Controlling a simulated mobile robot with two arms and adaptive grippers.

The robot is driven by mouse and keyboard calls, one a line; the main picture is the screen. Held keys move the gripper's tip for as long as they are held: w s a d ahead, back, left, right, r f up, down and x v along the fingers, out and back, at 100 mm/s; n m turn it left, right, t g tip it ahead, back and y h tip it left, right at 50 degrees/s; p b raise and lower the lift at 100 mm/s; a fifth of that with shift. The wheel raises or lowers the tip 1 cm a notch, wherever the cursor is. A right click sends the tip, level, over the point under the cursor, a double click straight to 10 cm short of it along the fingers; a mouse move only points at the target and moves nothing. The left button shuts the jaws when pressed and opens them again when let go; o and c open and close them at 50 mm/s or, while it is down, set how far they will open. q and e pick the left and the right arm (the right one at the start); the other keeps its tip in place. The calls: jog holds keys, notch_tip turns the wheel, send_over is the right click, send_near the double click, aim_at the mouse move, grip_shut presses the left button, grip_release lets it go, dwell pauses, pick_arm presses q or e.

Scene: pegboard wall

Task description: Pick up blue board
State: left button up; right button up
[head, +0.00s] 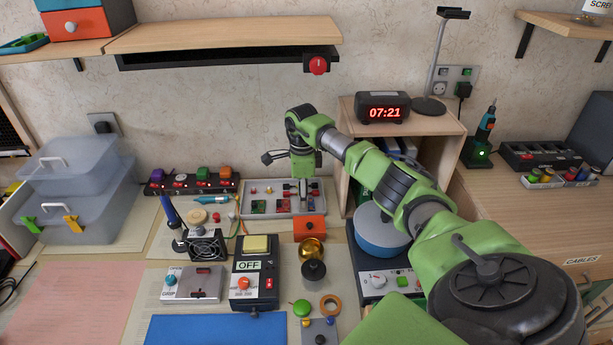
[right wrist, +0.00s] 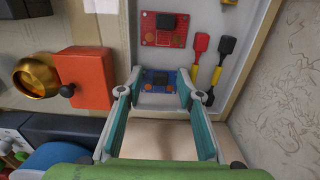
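The blue board (right wrist: 158,78) is a small blue circuit board with a dark block on it, lying in a pale tray (right wrist: 214,98). In the right wrist view it sits between the tips of my right gripper (right wrist: 161,90). The teal-lined fingers are spread, one on each side of the board, and I see no clear grip on it. In the head view my right gripper (head: 302,194) points down into the right part of the tray (head: 247,187). It hides most of that part, and I cannot make out the blue board there. My left gripper is not in view.
An orange block (head: 310,228) and a brass pot (head: 311,248) stand in front of the tray. A wooden shelf box (head: 346,140) is close to the right.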

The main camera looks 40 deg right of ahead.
grip_shut()
jog(key=shift+r, duration=0.1)
